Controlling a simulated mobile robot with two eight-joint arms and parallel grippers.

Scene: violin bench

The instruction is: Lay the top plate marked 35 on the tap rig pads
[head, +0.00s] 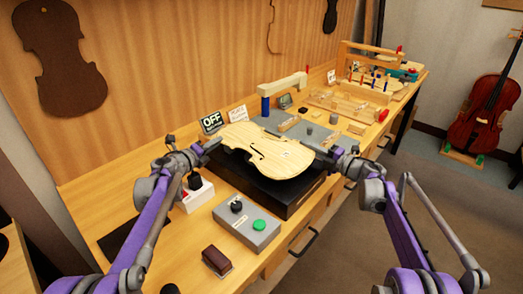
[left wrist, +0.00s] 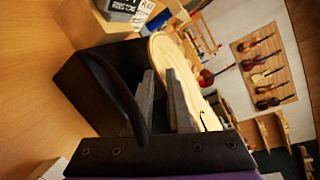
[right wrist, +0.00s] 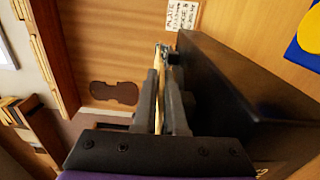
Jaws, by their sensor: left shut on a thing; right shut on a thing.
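The pale wooden top plate (head: 262,148) with f-holes lies about level over a black box (head: 262,188). I cannot tell in the head view whether it touches the box. A small mark on it is too small to read. My left gripper (head: 214,146) is shut on its left edge; the plate (left wrist: 168,50) also shows between those fingers in the left wrist view. My right gripper (head: 330,156) is shut on its right end, seen edge-on as a thin strip (right wrist: 158,75) in the right wrist view. I cannot clearly make out the tap rig pads.
Behind the plate are a grey board (head: 318,134) with small blocks and a wooden arm on a blue post (head: 266,105). An OFF sign (head: 211,122) stands at the back. A grey control box (head: 246,224) with a green button and a brown block (head: 217,261) are in front.

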